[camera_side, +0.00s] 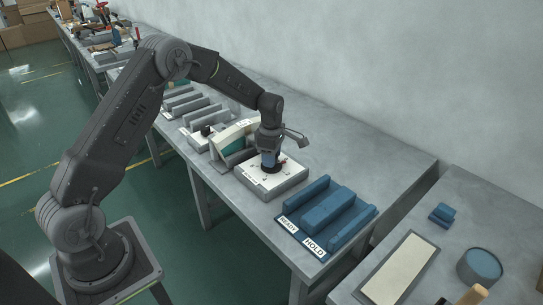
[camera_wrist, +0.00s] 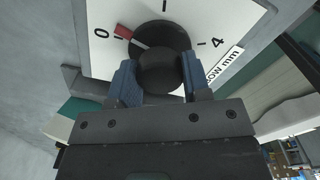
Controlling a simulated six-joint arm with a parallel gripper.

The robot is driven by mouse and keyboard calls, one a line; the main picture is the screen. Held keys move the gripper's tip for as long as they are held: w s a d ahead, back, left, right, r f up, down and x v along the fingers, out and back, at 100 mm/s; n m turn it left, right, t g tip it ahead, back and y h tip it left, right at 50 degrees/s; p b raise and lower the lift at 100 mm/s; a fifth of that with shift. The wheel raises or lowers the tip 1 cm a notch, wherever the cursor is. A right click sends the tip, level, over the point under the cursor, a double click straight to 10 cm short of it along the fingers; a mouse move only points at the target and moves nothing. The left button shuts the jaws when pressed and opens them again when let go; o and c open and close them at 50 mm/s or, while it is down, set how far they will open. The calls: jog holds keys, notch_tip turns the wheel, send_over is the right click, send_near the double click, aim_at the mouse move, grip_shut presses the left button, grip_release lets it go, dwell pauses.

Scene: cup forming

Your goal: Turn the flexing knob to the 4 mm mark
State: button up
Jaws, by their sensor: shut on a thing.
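The pointer points toward the 0 mark (camera_wrist: 101,33) on the white dial plate (camera_wrist: 190,14). The 4 mark (camera_wrist: 217,43) is on the right side of the dial, with a tick between at the top. My gripper (camera_wrist: 158,68) is shut on the knob, its blue fingers on either side. In the side view my gripper (camera_side: 269,160) points down over the white-topped dial block (camera_side: 290,178), hiding much of the knob.
A blue tray (camera_side: 318,249) labelled READY and HOLD sits right of the dial block. A white and green fixture (camera_side: 232,139) stands close on the left. Grey blocks (camera_side: 182,103) lie farther along the bench.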

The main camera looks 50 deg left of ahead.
jog(key=m, duration=1.3)
jog(key=shift+m, duration=0.3)
jog(key=m, duration=1.3)
dwell(0.4)
jog(key=o, duration=0.9)
jog(key=shift+o, duration=0.2)
notch_tip(320, 180, up, 14)
